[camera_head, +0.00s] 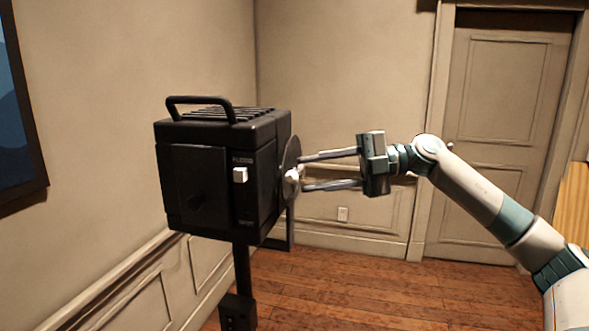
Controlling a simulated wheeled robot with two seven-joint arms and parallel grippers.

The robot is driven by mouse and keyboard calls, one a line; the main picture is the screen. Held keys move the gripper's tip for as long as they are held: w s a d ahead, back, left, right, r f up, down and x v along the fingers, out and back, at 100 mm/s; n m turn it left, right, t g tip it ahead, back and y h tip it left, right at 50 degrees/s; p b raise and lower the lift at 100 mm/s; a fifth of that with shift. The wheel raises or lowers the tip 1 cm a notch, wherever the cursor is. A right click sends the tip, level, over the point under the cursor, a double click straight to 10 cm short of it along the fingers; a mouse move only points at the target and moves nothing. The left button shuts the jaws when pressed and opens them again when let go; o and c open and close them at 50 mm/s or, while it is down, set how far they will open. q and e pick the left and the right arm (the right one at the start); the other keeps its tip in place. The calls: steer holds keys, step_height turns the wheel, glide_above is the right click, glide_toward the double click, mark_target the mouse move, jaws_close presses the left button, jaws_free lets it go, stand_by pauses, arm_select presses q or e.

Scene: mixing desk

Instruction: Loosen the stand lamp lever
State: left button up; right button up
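The stand lamp (205,185) is a black box with a top handle, on a black pole (243,270). A dark round disc (291,155) is on its right side, with a small pale lever or knob (291,182) at its middle. My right gripper (301,173) reaches in from the right. Its two long fingers are spread apart, one above and one below the pale lever, with the tips close to the disc. Whether a finger touches the lever I cannot tell. My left gripper is not in view.
A white switch (240,175) is on the lamp's near face. Walls stand behind and to the left, with a dark picture frame (22,110) at the left edge. A door (505,130) is at the back right. The wooden floor (350,295) is clear in front.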

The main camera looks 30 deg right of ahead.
mark_target(294, 176)
steer(key=shift+p+x, duration=0.7)
steer(key=shift+x, duration=1.5)
steer(key=shift+c, duration=0.7)
jaws_close()
